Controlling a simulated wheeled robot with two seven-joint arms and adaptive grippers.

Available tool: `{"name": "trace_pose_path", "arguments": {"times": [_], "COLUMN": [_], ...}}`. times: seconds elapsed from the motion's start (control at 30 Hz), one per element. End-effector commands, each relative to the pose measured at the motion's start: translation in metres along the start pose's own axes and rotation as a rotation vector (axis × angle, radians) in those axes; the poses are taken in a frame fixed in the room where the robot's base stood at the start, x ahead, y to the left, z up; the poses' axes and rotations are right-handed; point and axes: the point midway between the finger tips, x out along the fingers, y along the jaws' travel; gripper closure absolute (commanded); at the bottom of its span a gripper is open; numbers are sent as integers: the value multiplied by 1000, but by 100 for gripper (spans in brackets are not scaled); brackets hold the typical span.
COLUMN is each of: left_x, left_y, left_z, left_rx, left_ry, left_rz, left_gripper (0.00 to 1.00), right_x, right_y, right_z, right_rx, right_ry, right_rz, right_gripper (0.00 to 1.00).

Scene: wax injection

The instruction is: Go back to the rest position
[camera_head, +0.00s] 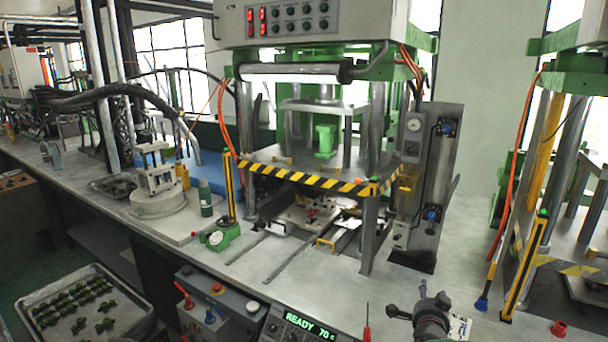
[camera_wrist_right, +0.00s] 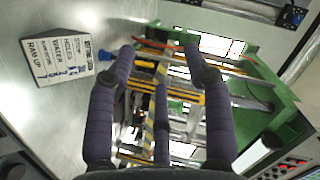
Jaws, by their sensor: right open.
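My right gripper (camera_head: 424,304) is at the bottom right of the head view, over the front of the bench and in front of the press. Its dark padded fingers are spread in the right wrist view (camera_wrist_right: 159,62), with nothing held between them. My left gripper is in neither view. The wax press (camera_head: 316,165) stands in the middle of the head view, with a yellow-and-black striped edge on its platen. A metal mold plate (camera_head: 300,217) lies low inside it, partly hidden by posts.
A control box (camera_head: 305,328) reading READY is left of my right gripper. A printed white block (camera_wrist_right: 60,60) is near its fingers in the wrist view. A second press (camera_head: 570,200) stands right. A tray (camera_head: 85,312) of green parts is lower left.

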Motion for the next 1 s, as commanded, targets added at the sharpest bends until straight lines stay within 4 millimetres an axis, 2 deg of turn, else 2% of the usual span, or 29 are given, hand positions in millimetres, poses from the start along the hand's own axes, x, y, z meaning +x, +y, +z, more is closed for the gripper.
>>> {"name": "trace_pose_path", "arguments": {"times": [0.03,0.17,0.23,0.4,0.47,0.6,0.67,0.8,0.9,1.0], "left_x": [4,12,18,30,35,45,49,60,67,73], "left_y": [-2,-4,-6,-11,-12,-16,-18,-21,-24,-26], "left_z": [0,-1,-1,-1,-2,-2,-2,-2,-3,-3], "left_rx": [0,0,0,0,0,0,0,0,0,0], "left_ry": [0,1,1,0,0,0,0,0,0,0], "left_rz": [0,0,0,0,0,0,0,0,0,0], "left_gripper": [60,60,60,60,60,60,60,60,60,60], "right_x": [1,0,-5,-31,-44,-85,-105,-162,-208,-250], "right_y": [14,52,79,145,169,224,248,301,335,361], "right_z": [20,76,114,200,228,290,314,363,391,410], "right_rx": [-25,-106,-160,-284,-324,-413,-447,-521,-566,-600], "right_ry": [-37,-160,-246,-464,-544,-737,-822,-1027,-1177,-1308], "right_rz": [15,52,76,127,144,179,192,218,230,236], "right_gripper": [49,49,49,49,49,49,49,49,49,49]}}
